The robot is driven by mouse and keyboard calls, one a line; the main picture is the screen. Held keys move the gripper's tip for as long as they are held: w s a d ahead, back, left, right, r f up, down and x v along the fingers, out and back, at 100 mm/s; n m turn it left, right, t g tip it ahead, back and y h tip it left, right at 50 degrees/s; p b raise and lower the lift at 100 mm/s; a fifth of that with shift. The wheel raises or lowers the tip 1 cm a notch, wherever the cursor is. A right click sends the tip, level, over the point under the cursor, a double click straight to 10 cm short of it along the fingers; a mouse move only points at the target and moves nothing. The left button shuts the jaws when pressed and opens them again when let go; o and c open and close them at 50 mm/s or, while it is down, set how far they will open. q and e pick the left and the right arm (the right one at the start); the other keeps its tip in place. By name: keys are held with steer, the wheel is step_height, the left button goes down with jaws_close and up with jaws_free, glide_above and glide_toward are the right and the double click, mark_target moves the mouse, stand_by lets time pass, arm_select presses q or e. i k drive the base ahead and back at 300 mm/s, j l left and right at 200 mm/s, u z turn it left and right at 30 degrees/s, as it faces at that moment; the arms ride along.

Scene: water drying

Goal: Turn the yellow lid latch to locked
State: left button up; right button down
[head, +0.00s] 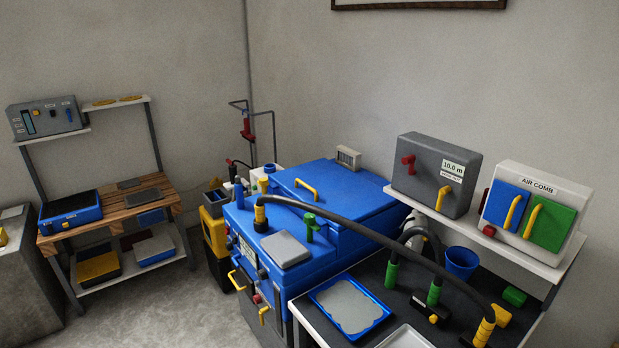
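The blue machine (264,245) stands in the middle with its blue lid (340,195) down. A yellow bar handle (306,189) sits on top of the lid. On the machine's front are a yellow loop (236,281) and a small yellow piece (264,316) hanging lower right of it. I cannot tell for sure which yellow part is the lid latch, or whether it is locked. A green knob (310,228) stands upright on the machine's top beside a grey plate (285,249). Neither of my grippers is in view.
A black hose (370,225) arches from the machine's top to the dark bench at right. The bench holds a blue tray (380,318), a blue cup (461,262) and green and yellow fittings. A shelf with two panels is above. Clear floor (165,315) lies left.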

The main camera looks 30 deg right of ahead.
mark_target(263, 183)
steer(key=z, duration=0.75)
